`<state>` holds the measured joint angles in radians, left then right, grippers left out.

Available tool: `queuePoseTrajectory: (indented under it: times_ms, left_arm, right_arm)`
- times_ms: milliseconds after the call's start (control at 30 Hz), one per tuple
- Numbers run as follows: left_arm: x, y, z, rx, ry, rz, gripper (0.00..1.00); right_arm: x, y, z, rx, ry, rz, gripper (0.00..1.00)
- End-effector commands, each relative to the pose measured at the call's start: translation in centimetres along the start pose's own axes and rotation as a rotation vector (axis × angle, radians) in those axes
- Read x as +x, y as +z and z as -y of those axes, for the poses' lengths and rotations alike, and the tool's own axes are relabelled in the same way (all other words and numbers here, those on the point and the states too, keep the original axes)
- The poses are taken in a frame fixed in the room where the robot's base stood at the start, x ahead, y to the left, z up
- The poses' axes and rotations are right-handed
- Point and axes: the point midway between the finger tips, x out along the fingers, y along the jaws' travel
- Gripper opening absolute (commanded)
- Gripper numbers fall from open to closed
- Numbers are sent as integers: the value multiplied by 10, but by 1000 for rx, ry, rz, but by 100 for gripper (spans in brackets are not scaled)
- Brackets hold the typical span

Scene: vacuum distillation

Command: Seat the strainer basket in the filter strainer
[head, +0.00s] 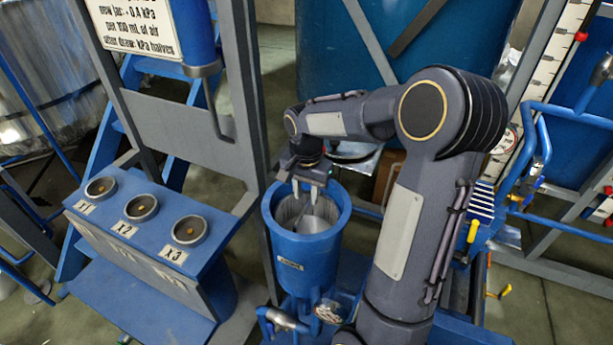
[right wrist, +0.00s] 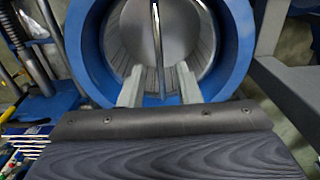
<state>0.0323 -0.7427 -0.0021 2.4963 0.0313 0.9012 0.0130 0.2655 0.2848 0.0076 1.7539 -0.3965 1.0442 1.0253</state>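The filter strainer (head: 304,265) is an upright blue cylinder with a round open top, at the centre of the head view. The grey metal strainer basket (head: 311,224) is inside it, below the blue rim. In the right wrist view the blue strainer rim (right wrist: 237,50) surrounds the basket (right wrist: 190,35), and the basket's thin handle (right wrist: 157,45) stands between my fingers. My right gripper (head: 305,188) points down at the strainer's mouth. Its fingers, also in the right wrist view (right wrist: 159,83), are apart, with gaps on both sides of the handle. I cannot tell how deep the basket sits. My left gripper is not in view.
A blue stand (head: 150,228) with several round sockets, labelled X1, X2 and X3, is at the left. A grey frame post (head: 245,90) rises close left of the strainer. Blue pipes and a scale (head: 560,70) are at the right. A large blue tank (head: 345,50) stands behind.

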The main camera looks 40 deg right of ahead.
Motion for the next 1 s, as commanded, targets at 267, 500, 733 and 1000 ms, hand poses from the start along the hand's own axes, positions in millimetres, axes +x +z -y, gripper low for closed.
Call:
queuePoseTrajectory:
  times_ms: [267,500,733,1000]
  left_arm:
    - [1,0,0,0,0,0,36]
    - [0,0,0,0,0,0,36]
    - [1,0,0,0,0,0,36]
    - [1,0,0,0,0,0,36]
  right_arm:
    - [-53,0,0,0,-2,-1,30]
    - [-74,9,-5,-37,-25,1,30]
    - [-100,83,-40,-344,-222,-21,30]
    - [-91,181,-84,-750,-482,-139,30]
